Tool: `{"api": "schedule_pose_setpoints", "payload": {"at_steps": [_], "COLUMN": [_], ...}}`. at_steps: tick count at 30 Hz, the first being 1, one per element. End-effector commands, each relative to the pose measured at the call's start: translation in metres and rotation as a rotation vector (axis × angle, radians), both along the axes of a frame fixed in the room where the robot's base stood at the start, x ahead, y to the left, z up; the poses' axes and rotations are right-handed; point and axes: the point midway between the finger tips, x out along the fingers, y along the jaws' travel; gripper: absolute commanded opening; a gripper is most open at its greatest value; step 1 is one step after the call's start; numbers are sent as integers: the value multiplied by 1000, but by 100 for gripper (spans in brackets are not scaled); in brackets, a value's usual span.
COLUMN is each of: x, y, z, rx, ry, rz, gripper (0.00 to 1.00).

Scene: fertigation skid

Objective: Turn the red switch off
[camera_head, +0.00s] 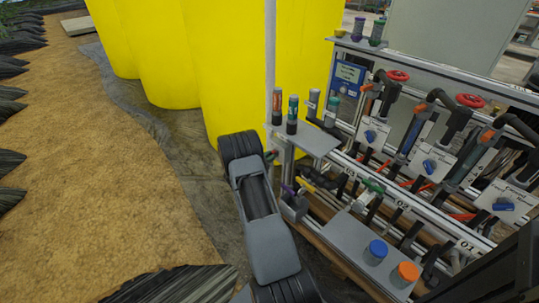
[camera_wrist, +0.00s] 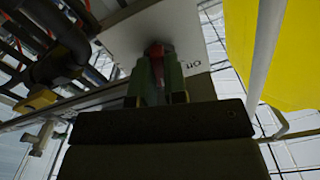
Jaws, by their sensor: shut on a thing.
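The red switch (camera_wrist: 156,48) shows in the wrist view at upper middle, on a pale panel (camera_wrist: 124,32). Its tip shows between the fingers of my gripper (camera_wrist: 157,66), which are shut on it. The fingers and gripper body hide most of the switch, so I cannot tell which way its handle points. Small dark lettering stands on the panel to the right of the switch, seen upside down. In the head view my arm hides the gripper, and the red switch does not show.
Yellow tanks (camera_head: 232,60) stand behind my arm. To the right is the skid with red handwheels (camera_head: 398,75), pipes and blue knobs (camera_head: 428,166). Bottles (camera_head: 292,108) stand on a small shelf. A grey tray with blue and orange caps (camera_head: 407,271) is at front right. Open soil lies left.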

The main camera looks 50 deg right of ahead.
Motion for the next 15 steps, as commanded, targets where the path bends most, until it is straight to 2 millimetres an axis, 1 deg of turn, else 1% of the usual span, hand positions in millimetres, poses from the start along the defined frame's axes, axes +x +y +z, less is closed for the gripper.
{"api": "schedule_pose_setpoints", "payload": {"at_steps": [15], "x": [-1], "y": [0], "z": [1], "rx": [37], "ry": [490], "rz": [0], "gripper": [0]}}
